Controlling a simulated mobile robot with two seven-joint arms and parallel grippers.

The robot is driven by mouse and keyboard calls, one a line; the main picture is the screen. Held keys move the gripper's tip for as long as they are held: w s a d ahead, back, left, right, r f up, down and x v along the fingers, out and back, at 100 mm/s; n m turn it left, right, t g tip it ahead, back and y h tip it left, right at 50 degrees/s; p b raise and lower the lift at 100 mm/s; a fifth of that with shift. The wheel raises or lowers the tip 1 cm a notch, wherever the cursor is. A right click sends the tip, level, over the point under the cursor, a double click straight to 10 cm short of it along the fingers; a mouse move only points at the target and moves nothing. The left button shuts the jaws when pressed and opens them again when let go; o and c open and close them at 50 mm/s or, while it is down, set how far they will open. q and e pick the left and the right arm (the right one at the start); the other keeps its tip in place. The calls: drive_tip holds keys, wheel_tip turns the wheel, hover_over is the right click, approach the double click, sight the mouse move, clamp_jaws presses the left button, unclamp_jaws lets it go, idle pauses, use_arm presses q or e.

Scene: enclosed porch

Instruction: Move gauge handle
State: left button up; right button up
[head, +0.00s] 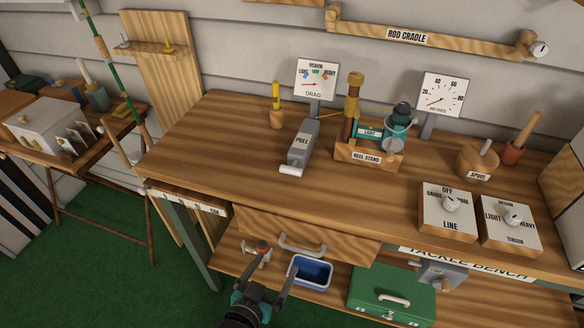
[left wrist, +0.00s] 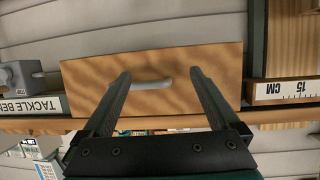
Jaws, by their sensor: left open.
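The grey block marked PULL (head: 303,140) stands on the wooden bench, with a pale handle (head: 291,170) at its front end. The DRAG gauge (head: 316,80) stands behind it, its red needle at the low left side. My left gripper (head: 267,270) is low in front of the bench, below and apart from the PULL handle. It is open and empty. In the left wrist view my left fingers (left wrist: 160,75) spread before a drawer front (left wrist: 190,75) with a grey handle (left wrist: 153,84); contact cannot be told. My right gripper is not in view.
The drawer (head: 345,240) lies under the bench top (head: 220,150). A blue bin (head: 310,271) and green toolbox (head: 392,296) sit on the lower shelf. The reel stand (head: 365,153) is right of the PULL block. The bench top left of the block is clear.

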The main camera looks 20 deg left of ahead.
sight(291, 169)
use_arm(q)
drive_tip(key=w+a+r+t, duration=0.1)
drive_tip(key=w+r+t, duration=0.1)
drive_tip(key=r, duration=0.5)
drive_tip(key=w+a+r+t, duration=0.1)
drive_tip(key=r+t, duration=0.1)
drive_tip(key=r, duration=0.5)
drive_tip(key=shift+n+y, duration=0.4)
drive_tip(key=w, duration=0.5)
drive_tip(key=w+b, duration=0.1)
drive_tip(key=w, duration=0.4)
drive_tip(key=w+d+b, duration=0.1)
drive_tip(key=w, duration=0.4)
drive_tip(key=shift+w+r, duration=0.1)
drive_tip(key=shift+r, duration=0.05)
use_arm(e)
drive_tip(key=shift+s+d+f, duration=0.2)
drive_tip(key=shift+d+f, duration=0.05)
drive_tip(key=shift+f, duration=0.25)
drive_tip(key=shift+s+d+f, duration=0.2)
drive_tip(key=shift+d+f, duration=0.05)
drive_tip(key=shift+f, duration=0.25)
use_arm(q)
clamp_jaws()
